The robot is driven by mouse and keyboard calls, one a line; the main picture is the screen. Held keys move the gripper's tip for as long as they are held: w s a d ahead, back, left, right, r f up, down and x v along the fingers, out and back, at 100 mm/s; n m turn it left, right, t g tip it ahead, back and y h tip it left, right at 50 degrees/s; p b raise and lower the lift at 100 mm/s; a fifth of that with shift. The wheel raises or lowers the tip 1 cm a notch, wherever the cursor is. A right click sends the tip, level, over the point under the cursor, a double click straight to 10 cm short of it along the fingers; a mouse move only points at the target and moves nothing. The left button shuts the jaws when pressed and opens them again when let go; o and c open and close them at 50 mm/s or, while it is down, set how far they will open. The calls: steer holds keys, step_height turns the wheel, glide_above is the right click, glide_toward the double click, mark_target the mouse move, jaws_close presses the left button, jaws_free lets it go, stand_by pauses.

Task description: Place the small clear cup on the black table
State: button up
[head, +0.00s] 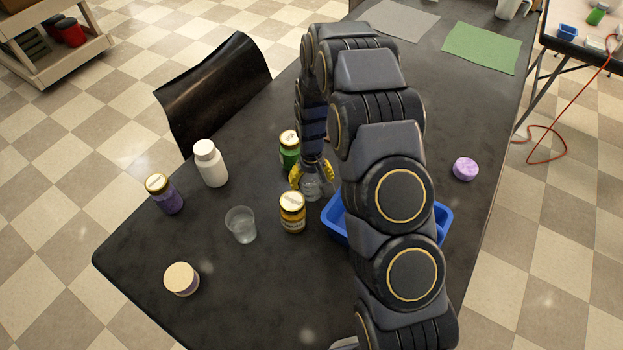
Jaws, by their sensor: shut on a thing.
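My gripper (311,178) points down at the middle of the black table (130,250), between a green jar and a yellow-labelled jar. Its yellow fingers are closed around a small clear cup (312,189). The cup is upright as far as I can see, and partly hidden by the fingers. I cannot tell whether its base touches the table. A larger clear cup (241,225) stands upright on the table to the left, apart from the gripper.
The green jar (289,152) and yellow-labelled jar (292,213) stand close to my gripper. A blue tray (335,222) is partly behind my arm. A white bottle (210,164), purple jar (164,196) and cream-lidded jar (181,280) are left; purple soap (465,169) is right. The front-middle table is clear.

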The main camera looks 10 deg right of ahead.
steer(key=o, duration=1.2)
steer(key=shift+f, duration=0.1)
step_height(320, 180, up, 11)
steer(key=shift+g, duration=0.4)
steer(key=s+r, duration=0.8)
steer(key=s, duration=0.1)
steer(key=s+r, duration=0.4)
steer(key=shift+s+a+r, duration=0.2)
steer(key=shift+a, duration=0.1)
steer(key=s+r, duration=0.2)
steer(key=s, duration=0.6)
steer(key=s+r, duration=0.1)
steer(key=s, duration=0.7)
steer(key=shift+s+r+g, duration=0.35)
steer(key=shift+r+g, duration=0.05)
